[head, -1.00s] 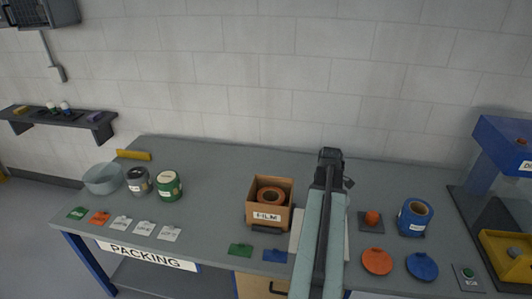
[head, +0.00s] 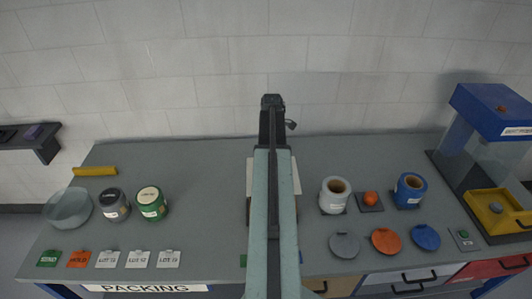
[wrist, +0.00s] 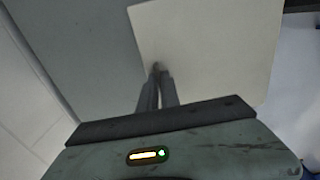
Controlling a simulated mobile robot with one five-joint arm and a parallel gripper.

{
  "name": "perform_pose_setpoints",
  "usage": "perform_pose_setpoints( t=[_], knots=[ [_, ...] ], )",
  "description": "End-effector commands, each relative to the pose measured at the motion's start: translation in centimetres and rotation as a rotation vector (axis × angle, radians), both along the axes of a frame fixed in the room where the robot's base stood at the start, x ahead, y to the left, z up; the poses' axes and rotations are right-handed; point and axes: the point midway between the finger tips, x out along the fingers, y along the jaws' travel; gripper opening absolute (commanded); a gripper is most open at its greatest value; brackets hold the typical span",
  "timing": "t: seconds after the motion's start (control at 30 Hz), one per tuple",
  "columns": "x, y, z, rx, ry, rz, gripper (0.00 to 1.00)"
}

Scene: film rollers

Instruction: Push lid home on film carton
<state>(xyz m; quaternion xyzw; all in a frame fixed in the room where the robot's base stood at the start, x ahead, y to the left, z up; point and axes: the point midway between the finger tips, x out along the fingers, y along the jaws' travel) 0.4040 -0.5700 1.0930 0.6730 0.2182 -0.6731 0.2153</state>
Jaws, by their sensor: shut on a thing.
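In the wrist view a flat cream card lid (wrist: 215,45) fills the upper middle and right. My gripper (wrist: 157,70) is shut on its near left part. In the head view the lid (head: 296,177) shows as pale strips on both sides of my arm, above the middle of the bench. My arm hides the fingers there. The film carton is almost wholly hidden behind my arm; how the lid sits relative to its rim cannot be told.
On the grey bench (head: 210,240), a bowl (head: 69,207), a grey tin (head: 114,204) and a green tin (head: 151,203) stand left. A white roll (head: 335,196), an orange knob (head: 370,199) and a blue roll (head: 409,190) stand right. Discs lie before them. A blue-framed machine (head: 490,130) stands far right.

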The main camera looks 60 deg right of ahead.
Motion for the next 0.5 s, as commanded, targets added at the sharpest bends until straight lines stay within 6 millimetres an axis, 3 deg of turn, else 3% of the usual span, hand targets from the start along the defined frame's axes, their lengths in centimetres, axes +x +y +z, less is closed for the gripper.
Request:
perform_pose_setpoints(
  t=[0.5],
  knots=[
    [0.1, 0.1, -5.3, 0.000, 0.000, 0.001, 0.00]
  ],
)
